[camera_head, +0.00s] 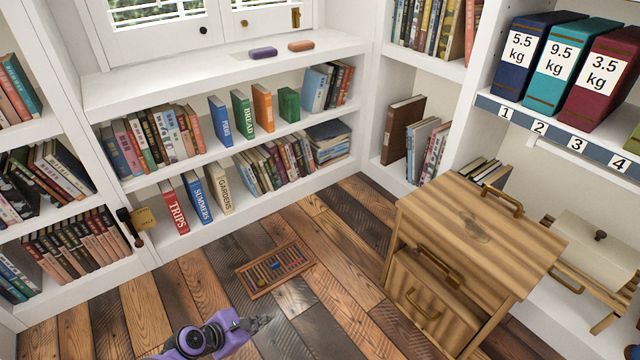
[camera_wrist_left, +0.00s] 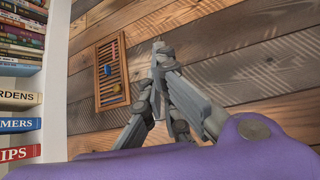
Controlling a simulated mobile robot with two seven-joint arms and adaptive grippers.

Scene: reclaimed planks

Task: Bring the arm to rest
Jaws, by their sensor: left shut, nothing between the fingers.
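My left gripper (camera_head: 262,323) is low in the head view, above the plank floor, with its purple arm link below it. Its fingers are shut with nothing between them. In the left wrist view the left gripper (camera_wrist_left: 158,48) also shows, its grey fingertips together over bare planks. It is apart from the wooden slatted tray (camera_head: 274,268) on the floor, which also shows in the left wrist view (camera_wrist_left: 104,100). My right gripper is in neither view.
A wooden cabinet (camera_head: 440,215) with brass handles stands at the right. White bookshelves (camera_head: 240,160) line the back and left, with a purple and an orange object on the top ledge. Numbered binders (camera_head: 575,75) stand at upper right. The floor (camera_head: 180,290) around the tray is clear.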

